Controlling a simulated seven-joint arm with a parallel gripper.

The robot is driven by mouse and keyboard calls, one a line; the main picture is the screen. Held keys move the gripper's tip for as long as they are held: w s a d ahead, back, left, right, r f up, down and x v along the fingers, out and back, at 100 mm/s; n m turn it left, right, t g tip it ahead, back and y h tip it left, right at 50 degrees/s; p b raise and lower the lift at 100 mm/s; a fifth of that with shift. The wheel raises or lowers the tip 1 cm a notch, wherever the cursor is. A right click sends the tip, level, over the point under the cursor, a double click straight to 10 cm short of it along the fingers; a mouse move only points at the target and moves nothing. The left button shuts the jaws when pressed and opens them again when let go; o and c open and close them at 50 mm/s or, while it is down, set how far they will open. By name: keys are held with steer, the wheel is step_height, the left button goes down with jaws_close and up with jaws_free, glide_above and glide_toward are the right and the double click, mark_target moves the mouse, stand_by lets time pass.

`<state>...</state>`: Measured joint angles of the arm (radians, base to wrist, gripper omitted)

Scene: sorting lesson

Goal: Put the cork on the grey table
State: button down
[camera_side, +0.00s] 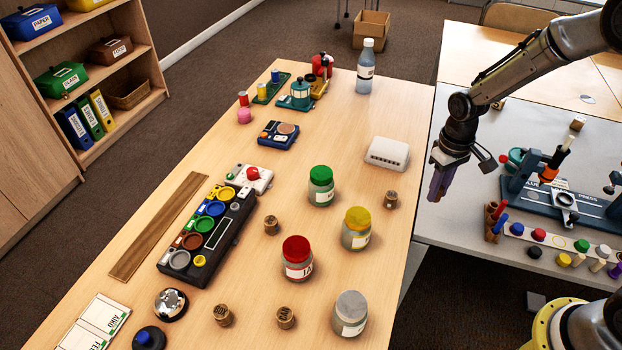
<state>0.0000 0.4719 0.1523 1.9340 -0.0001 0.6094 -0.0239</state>
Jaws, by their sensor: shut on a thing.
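My gripper (436,194) hangs over the left edge of the grey table (455,222), pointing down, with its purple fingers shut. What is between the fingers is hidden, so I cannot tell if it is a cork. Several short brown cylinders that look like corks stand on the wooden table: one by the white box (390,199), one right of the black tray (271,225), and two near the front, a left one (222,315) and a right one (286,318).
Jars with green (320,174), yellow (358,217), red (296,246) and grey (351,302) lids stand on the wooden table. The grey table holds a blue press (545,196), a pen holder (493,222) and a strip of coloured stoppers (562,240). The grey table's left part is bare.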

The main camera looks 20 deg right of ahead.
steer(key=w+a+r+n, duration=0.2)
steer(key=w+a+n, duration=0.15)
steer(key=a, duration=0.45)
steer(key=w+a+r+n, duration=0.1)
steer(key=w+a+n, duration=0.1)
steer(key=w+a, duration=0.5)
steer(key=n, duration=0.1)
glide_above(287, 210)
steer(key=f, duration=0.9)
steer(key=shift+s+f, duration=0.2)
steer(key=shift+f, duration=0.05)
steer(key=shift+w+f, duration=0.15)
steer(key=shift+f, duration=1.7)
steer(key=shift+f, duration=0.15)
